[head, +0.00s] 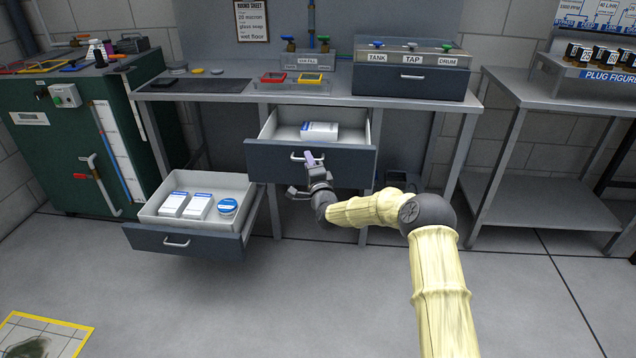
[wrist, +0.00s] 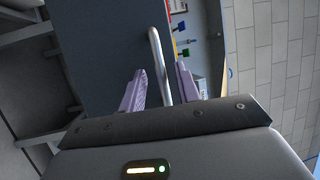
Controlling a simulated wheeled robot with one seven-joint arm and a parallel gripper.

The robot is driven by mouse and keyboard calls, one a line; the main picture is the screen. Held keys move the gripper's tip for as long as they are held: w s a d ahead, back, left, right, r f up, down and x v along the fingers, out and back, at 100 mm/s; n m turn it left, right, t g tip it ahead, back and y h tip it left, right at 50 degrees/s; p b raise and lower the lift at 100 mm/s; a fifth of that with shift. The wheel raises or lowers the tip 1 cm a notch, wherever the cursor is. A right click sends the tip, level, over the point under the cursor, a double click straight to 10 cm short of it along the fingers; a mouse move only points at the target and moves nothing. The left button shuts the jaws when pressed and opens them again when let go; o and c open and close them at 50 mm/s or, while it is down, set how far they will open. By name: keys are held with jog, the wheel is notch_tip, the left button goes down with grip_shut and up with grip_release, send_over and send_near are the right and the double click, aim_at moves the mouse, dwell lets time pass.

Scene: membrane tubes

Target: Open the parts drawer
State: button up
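Under the middle of the bench, a dark-fronted drawer (head: 335,163) stands pulled out, with a white and blue box (head: 319,131) inside. Its metal bar handle (wrist: 160,65) lies between the two lilac fingers of my gripper (wrist: 161,82) in the wrist view. Gaps show between the fingers and the bar, so my gripper is open around it. In the head view my gripper (head: 311,161) is at the front of this drawer, covering part of the handle. A second, lower drawer (head: 178,242) at left is also out, holding boxes and a round tub. No label shows which is the parts drawer.
The bench top (head: 345,98) carries valve boxes and trays. A green cabinet (head: 60,125) stands at left and a metal side table (head: 530,190) at right. The lower drawer juts over the floor left of my arm. Open floor (head: 300,300) lies in front.

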jog(key=p+v, duration=0.1)
jog(key=v, duration=1.6)
jog(key=shift+s+p, duration=0.2)
jog(key=shift+p, duration=0.2)
jog(key=shift+a, duration=0.1)
